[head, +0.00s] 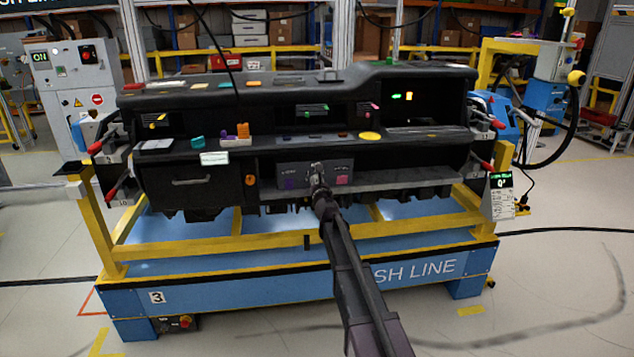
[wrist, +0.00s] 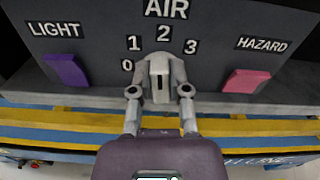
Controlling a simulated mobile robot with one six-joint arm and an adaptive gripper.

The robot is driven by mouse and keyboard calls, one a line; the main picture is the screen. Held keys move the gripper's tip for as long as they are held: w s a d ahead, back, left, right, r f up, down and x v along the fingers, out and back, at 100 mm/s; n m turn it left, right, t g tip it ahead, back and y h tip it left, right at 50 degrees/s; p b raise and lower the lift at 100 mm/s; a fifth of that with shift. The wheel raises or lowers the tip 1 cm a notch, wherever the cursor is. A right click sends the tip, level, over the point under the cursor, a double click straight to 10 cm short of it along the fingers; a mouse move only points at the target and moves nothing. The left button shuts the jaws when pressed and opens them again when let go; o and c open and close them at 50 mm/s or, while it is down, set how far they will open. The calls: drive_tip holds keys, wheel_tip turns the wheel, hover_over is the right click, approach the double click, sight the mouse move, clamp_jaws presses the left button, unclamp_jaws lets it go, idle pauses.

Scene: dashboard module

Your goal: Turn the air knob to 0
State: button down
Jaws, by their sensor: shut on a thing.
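The air knob (wrist: 159,78) is a grey knob on the dark panel under the word AIR in the wrist view. Its marks 0, 1, 2 and 3 run in an arc around it from lower left to right. The knob stands upright, with its top toward the 2 and a dark line on its face. My gripper (wrist: 160,70) has one finger on each side of the knob and is shut on it. In the head view, my gripper (head: 317,178) is at the panel and mostly covers the knob.
A purple LIGHT switch (wrist: 66,70) is left of the knob and a pink HAZARD switch (wrist: 246,81) is right of it. A ledge (wrist: 100,97) runs just below.

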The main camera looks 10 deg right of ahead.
drive_tip(key=n, duration=0.4)
drive_tip(key=shift+w+a, duration=0.2)
drive_tip(key=n, duration=0.4)
drive_tip(key=shift+a+f+n, duration=0.15)
drive_tip(key=shift+f+n, duration=0.05)
drive_tip(key=shift+n, duration=0.1)
drive_tip(key=shift+w+a+f+n+b, duration=0.15)
drive_tip(key=shift+n+b, duration=0.1)
drive_tip(key=shift+n, duration=1.7)
drive_tip(key=shift+s+d+f+n+b, duration=0.15)
drive_tip(key=shift+n+b, duration=0.1)
drive_tip(key=shift+n, duration=1.7)
drive_tip(key=shift+w, duration=0.15)
drive_tip(key=c, duration=0.6)
unclamp_jaws()
drive_tip(key=shift+r, duration=0.1)
drive_tip(key=shift+a, duration=0.1)
drive_tip(key=shift+s, duration=0.25)
